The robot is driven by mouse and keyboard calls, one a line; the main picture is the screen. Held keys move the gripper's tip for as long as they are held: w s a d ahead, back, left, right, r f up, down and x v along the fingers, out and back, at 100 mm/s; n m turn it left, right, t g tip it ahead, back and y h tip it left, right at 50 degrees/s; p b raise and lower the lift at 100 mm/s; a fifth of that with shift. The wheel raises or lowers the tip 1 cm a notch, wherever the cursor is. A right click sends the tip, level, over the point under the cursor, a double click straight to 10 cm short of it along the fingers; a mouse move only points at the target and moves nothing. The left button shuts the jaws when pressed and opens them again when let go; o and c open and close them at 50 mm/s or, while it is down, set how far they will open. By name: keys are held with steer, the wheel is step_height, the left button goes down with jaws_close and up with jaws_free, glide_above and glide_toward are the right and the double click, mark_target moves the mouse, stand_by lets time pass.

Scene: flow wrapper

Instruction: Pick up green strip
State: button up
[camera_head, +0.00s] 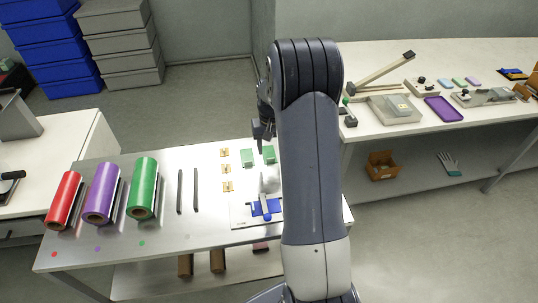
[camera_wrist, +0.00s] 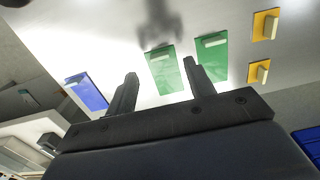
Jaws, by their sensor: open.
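Two flat green strips, each with a pale raised bar, lie on the table. In the wrist view, a green strip (camera_wrist: 168,79) shows between my fingers in the picture, and another green strip (camera_wrist: 212,66) shows to the right, beyond the right finger. My gripper (camera_wrist: 160,68) is open, its two fingers apart with nothing between them. It hangs above the table, and its shadow falls beyond the strips. In the head view my arm hides the area right of the strips.
A blue strip (camera_wrist: 90,93) lies left of the green ones in the wrist view. Yellow pieces (camera_wrist: 265,28) sit to their right. Red (camera_head: 64,200), purple (camera_head: 105,190) and green (camera_head: 143,188) rolls and two dark rods (camera_head: 180,190) are on the table's left. A blue device (camera_head: 266,207) stands nearer.

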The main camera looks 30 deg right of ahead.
mark_target(271, 158)
step_height(271, 158, down, 4)
steer(key=shift+s+f+p, duration=0.1)
steer(key=shift+f+p, duration=0.1)
steer(key=shift+p, duration=0.15)
steer(key=shift+c, duration=0.3)
steer(key=c, duration=1)
